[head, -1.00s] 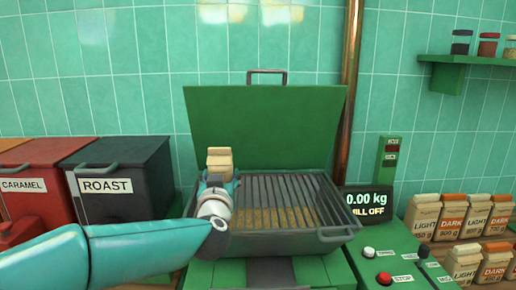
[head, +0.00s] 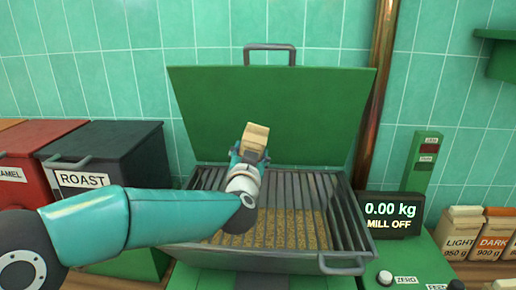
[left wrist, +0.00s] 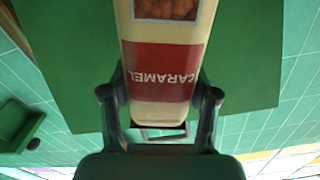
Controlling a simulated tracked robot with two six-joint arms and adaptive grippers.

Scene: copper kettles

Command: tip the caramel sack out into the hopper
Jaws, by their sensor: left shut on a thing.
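The caramel sack (head: 256,136) is cream. In the left wrist view, the sack (left wrist: 163,75) shows a red band lettered CARAMEL, upside down, and a window with brown pieces. My left gripper (head: 250,156) is shut on it, with one finger on each side in the wrist view (left wrist: 160,98). It holds the sack above the hopper (head: 343,264), in front of the raised green lid (head: 310,110). The sack leans slightly right in the head view; its mouth cannot be made out. Dark bars cross the hopper, with golden material below. My right gripper is not in view.
A display (head: 390,215) reads 0.00 kg, MILL OFF. A dark ROAST bin (head: 120,150) and a red bin (head: 20,180) stand left. Light and dark bags (head: 462,235) stand right. A copper pipe (head: 380,90) rises behind the hopper.

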